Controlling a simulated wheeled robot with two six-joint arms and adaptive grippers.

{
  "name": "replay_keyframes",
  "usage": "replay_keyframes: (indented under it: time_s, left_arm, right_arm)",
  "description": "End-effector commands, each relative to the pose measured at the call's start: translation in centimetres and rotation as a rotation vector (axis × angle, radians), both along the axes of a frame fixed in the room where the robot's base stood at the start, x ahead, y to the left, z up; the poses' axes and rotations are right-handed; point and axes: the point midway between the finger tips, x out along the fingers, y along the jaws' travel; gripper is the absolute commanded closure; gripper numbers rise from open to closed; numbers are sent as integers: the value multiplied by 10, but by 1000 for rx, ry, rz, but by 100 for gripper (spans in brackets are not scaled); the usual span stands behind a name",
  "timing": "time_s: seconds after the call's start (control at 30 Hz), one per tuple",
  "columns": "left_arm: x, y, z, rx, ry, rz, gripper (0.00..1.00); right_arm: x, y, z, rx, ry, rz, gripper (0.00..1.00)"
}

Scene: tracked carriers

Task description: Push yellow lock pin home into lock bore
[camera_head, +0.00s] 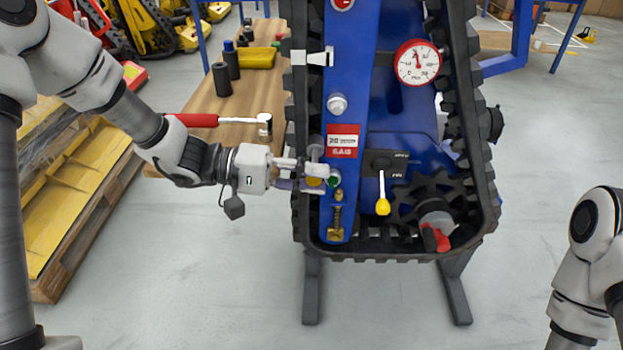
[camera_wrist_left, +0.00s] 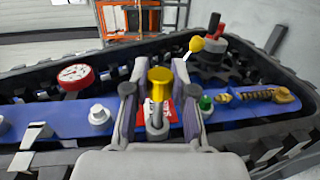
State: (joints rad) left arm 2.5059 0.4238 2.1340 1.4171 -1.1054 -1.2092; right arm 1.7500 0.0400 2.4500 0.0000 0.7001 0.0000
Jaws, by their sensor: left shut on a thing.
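The yellow lock pin (camera_wrist_left: 160,80) shows in the left wrist view as a yellow head with a grey shaft. In the head view, a little of its yellow (camera_head: 315,182) shows between the fingers. My left gripper (camera_head: 312,178) is at the front of the blue carrier frame (camera_head: 345,110), with its fingers (camera_wrist_left: 158,105) on either side of the pin, shut on it. The lock bore is hidden by the gripper and pin, so I cannot tell how deep the pin sits. My right gripper is out of view.
A green button (camera_head: 333,181) and a brass fitting (camera_head: 337,220) are close to the fingers. A yellow-tipped lever (camera_head: 382,205) and a dial gauge (camera_head: 417,62) are to the right. Black track (camera_head: 300,120) rings the frame. A bench (camera_head: 235,100) with a red-handled tool (camera_head: 200,120) stands left.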

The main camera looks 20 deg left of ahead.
Motion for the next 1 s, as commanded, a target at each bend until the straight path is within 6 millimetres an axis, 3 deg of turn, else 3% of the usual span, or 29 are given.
replay_keyframes:
  time_s: [1.0]
  left_arm:
    - [25,7,0,-1,-1,1,100]
  right_arm:
    - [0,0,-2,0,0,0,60]
